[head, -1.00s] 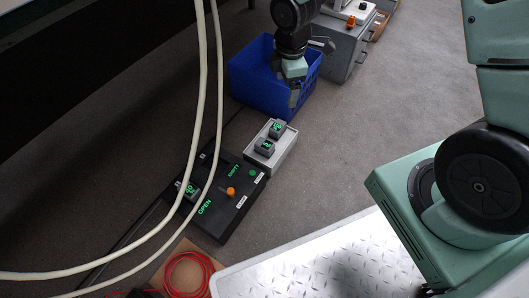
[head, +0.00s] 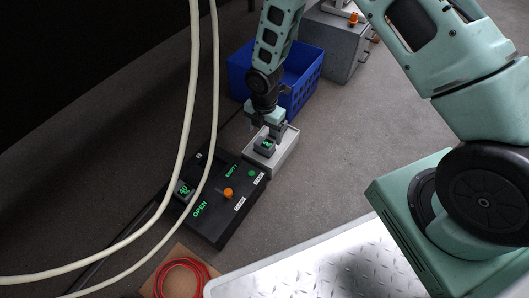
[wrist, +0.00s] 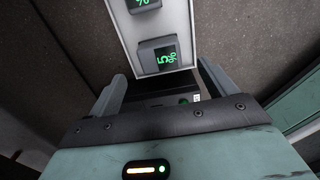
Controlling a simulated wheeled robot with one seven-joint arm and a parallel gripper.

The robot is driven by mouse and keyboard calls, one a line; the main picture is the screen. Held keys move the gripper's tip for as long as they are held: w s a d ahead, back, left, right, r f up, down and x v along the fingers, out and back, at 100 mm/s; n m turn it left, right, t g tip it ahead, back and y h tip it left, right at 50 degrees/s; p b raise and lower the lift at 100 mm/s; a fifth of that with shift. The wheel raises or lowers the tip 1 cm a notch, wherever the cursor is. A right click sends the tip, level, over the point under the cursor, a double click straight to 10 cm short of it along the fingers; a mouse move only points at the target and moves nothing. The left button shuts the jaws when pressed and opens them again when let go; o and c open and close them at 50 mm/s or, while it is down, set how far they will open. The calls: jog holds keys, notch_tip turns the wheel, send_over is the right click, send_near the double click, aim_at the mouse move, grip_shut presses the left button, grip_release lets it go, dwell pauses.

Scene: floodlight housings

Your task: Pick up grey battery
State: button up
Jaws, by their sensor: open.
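A grey battery with a green lit display (head: 265,147) sits in the near end of a light grey tray (head: 283,155) on the floor. It shows in the wrist view (wrist: 158,55) between and just beyond my fingertips. A second grey battery (wrist: 145,4) sits in the same tray, cut off by the top of the wrist view; in the head view my gripper hides it. A third grey battery (head: 184,190) sits on the black panel. My gripper (head: 267,133) is open and empty, pointing down over the tray; its fingers also show in the wrist view (wrist: 161,70).
The black panel (head: 222,210) has an orange knob (head: 228,193), a green button (head: 252,173) and green lettering. A blue crate (head: 303,85) and grey cabinet (head: 335,45) stand behind. Pale hoses (head: 188,120) hang at left. A red coiled cable (head: 182,278) lies in front.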

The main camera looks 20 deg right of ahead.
aim_at(264, 142)
notch_tip(264, 142, down, 8)
jog(key=b, duration=0.4)
jog(key=shift+r, duration=0.3)
jog(key=c, duration=1.3)
